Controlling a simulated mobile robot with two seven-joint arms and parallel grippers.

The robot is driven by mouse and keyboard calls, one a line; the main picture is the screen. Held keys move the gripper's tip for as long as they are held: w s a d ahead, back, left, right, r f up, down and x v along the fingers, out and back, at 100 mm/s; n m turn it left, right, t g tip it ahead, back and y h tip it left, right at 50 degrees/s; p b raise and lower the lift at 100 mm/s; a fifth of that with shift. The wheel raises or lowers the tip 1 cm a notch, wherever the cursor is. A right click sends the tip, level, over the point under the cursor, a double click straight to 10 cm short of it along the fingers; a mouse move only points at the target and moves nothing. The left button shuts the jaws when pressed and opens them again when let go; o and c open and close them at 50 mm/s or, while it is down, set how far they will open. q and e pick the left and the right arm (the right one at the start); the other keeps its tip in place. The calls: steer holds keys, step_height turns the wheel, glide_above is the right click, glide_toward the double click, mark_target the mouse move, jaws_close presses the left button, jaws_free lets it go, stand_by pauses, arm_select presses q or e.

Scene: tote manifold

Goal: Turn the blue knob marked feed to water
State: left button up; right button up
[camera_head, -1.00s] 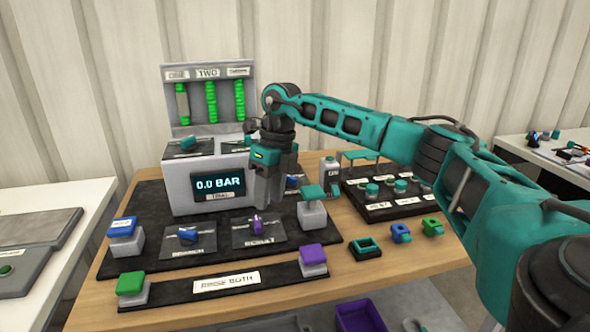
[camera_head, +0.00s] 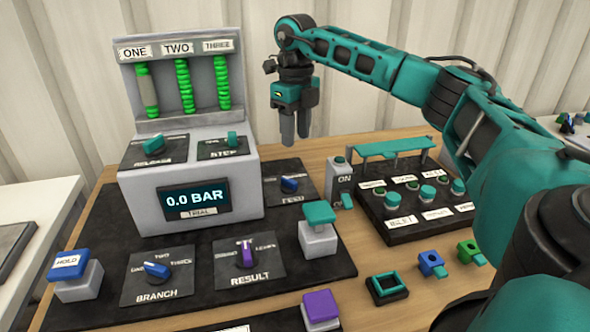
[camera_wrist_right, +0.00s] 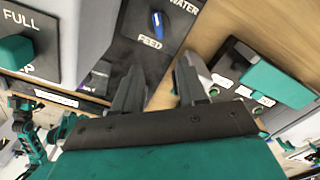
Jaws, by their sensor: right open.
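The blue feed knob (camera_head: 290,185) sits on a dark plate on the black board, right of the grey gauge housing, with a FEED label. In the right wrist view the blue knob (camera_wrist_right: 157,23) lies ahead, beyond the fingers. A WATER label is at its upper right, partly cut off, and the FEED label is below it. My right gripper (camera_head: 295,138) points down above and behind the knob, apart from it. Its fingers are open and empty; they also show in the wrist view (camera_wrist_right: 158,85). My left gripper is not in view.
The gauge housing (camera_head: 190,185) with a 0.0 BAR display stands left of the knob. A grey ON switch (camera_head: 340,174) and a button panel with a teal guard (camera_head: 394,147) stand right. A teal-topped block (camera_head: 319,236) is in front.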

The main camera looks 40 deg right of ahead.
mark_target(296, 183)
step_height(296, 183, down, 13)
steer(key=shift+r+b, duration=0.1)
steer(key=shift+b, duration=0.75)
steer(key=shift+c, duration=0.2)
jaws_close()
